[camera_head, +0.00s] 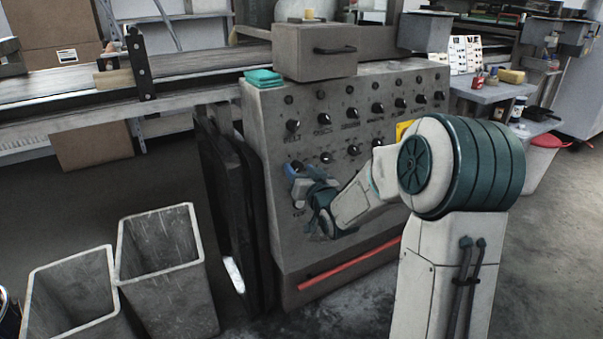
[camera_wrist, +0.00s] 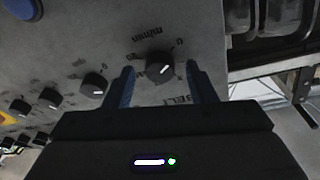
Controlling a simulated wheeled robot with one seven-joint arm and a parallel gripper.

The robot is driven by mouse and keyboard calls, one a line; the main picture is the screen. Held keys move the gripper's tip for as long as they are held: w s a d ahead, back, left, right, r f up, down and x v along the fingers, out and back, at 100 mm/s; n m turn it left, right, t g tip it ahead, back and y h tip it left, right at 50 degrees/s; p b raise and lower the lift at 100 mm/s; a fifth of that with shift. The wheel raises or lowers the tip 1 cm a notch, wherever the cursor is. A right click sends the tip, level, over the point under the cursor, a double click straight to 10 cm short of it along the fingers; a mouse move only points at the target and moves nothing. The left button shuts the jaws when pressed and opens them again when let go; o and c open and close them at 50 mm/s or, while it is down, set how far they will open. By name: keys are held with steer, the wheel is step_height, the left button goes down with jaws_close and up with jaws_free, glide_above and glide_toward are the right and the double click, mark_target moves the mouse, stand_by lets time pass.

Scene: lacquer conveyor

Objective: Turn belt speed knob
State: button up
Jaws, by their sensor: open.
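The belt speed knob is a round black dial (camera_wrist: 160,66) with a white pointer mark and the label BELT, upside down in the wrist view. In the head view it (camera_head: 293,126) is the leftmost dial of the upper labelled row on the grey sloping panel (camera_head: 285,225). My gripper (camera_head: 293,170) is in front of the panel, lower in the picture than the knob. In the wrist view the gripper's (camera_wrist: 163,78) two blue fingers are apart, with the knob appearing between them. I cannot tell the gap in depth. Nothing is held.
Several similar dials, including a neighbour (camera_wrist: 94,85), line the panel. A blue button (camera_wrist: 22,8) shows at the wrist view's corner. A grey drawer box (camera_head: 315,62) and teal cloth (camera_head: 263,78) sit on top. Two open bins (camera_head: 130,278) stand at lower left. A red bar (camera_head: 345,265) runs low.

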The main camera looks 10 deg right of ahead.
steer(key=c, duration=1)
steer(key=shift+m, duration=0.4)
steer(key=m+p, duration=0.1)
steer(key=m+h+p, duration=0.1)
steer(key=m, duration=0.3)
steer(key=shift+r+g+p, duration=0.25)
steer(key=shift+g+p, duration=0.05)
steer(key=shift+p, duration=0.1)
steer(key=m+p, duration=0.1)
steer(key=m, duration=0.2)
steer(key=m+p, duration=0.2)
steer(key=shift+a+r+m+g+h, duration=0.1)
steer(key=shift+r+m+g+h, duration=0.05)
steer(key=shift+m+g+h, duration=0.25)
steer(key=m+g+p, duration=0.1)
steer(key=m+p, duration=0.2)
steer(key=m, duration=0.1)
steer(key=shift+r+p, duration=0.1)
steer(key=shift+p, duration=0.25)
steer(key=shift+m+g+p, duration=0.5)
steer(key=shift+m+p, duration=1.3)
steer(key=shift+m, duration=0.4)
steer(key=shift+y, duration=0.3)
